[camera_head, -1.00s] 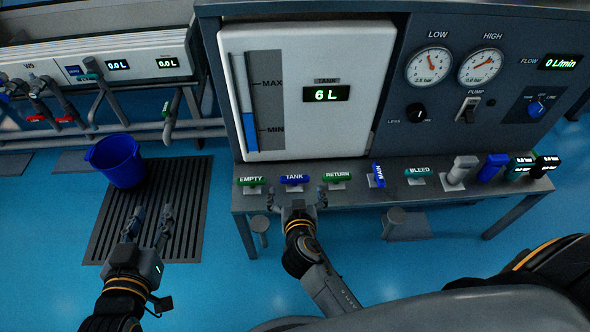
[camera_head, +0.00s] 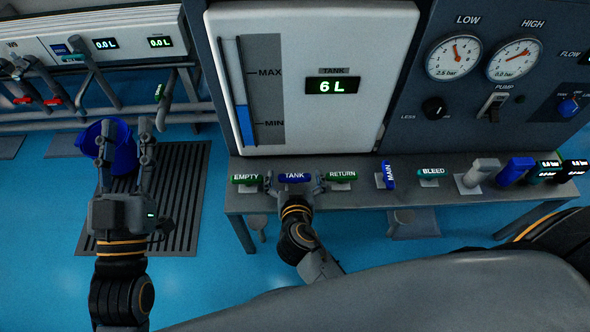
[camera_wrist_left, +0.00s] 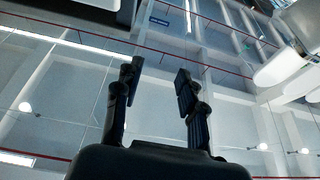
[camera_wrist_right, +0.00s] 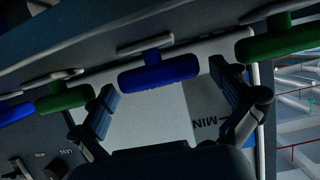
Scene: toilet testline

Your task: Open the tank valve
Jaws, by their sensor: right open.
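The blue tank valve handle (camera_head: 294,177), labelled TANK, lies crosswise on the bench front below the white tank panel. It also shows in the right wrist view (camera_wrist_right: 158,72). My right gripper (camera_head: 295,187) is open at the handle, with one finger on either side of it. In the right wrist view the handle lies just beyond the gap between the fingertips; contact cannot be told. My left gripper (camera_head: 126,150) is open and empty, raised in front of the blue bucket (camera_head: 122,158). Its fingers also show in the left wrist view (camera_wrist_left: 157,80).
The green EMPTY handle (camera_head: 245,179) and green RETURN handle (camera_head: 342,177) flank the tank valve closely. The blue MAIN handle (camera_head: 389,174) points lengthwise, and the BLEED handle (camera_head: 431,171) lies further right. The tank display (camera_head: 339,86) reads 6 L.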

